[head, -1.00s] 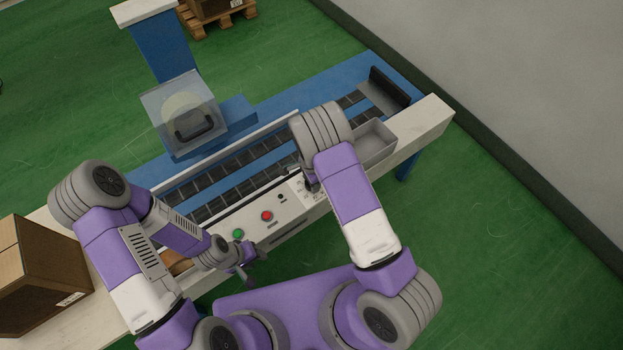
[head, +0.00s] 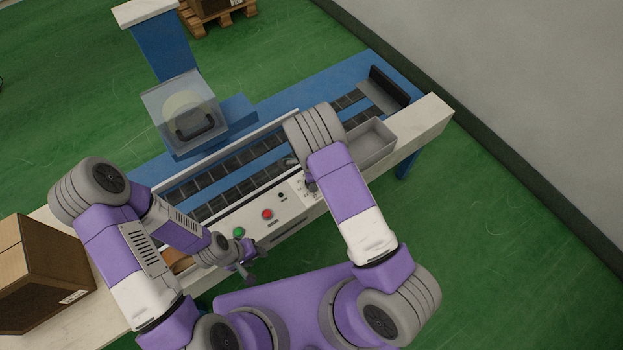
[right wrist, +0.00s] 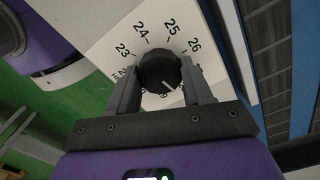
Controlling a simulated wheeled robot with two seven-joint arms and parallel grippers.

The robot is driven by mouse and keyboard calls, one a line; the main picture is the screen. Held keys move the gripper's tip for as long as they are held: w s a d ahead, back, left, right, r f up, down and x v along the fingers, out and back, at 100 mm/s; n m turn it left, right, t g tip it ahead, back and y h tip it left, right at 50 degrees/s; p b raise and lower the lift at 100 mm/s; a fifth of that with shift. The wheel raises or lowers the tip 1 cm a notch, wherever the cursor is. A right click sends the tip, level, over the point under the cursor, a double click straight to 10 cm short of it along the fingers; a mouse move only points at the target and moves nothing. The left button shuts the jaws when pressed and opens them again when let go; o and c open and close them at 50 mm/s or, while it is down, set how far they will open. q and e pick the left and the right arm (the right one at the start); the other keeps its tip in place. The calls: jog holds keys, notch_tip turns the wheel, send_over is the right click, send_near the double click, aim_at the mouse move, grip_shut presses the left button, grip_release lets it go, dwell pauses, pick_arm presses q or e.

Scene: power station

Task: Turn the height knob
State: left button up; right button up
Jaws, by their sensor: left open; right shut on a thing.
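The height knob (right wrist: 159,72) is black and round, on a white panel with a printed number scale; 23, 24, 25 and 26 read clearly around its far side. A short white mark on the knob points toward the lower right in the right wrist view. My right gripper (right wrist: 160,85) is shut on the knob, one finger on each side. In the head view my right arm hides the knob and this gripper. My left gripper (head: 249,266) is open and empty, in front of the control panel (head: 252,220).
The panel carries a red button (head: 267,214) and a green button (head: 239,232). Behind it runs a roller conveyor (head: 225,172) with a clear-covered machine head (head: 182,110). A grey tray (head: 372,146) is right of my right arm. A cardboard box (head: 35,275) stands at the left.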

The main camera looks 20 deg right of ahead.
jog(key=o, duration=1)
jog(key=shift+o, duration=0.2)
notch_tip(320, 180, up, 8)
jog(key=shift+f+p, duration=0.2)
jog(key=shift+p, duration=0.95)
jog(key=shift+s, duration=0.1)
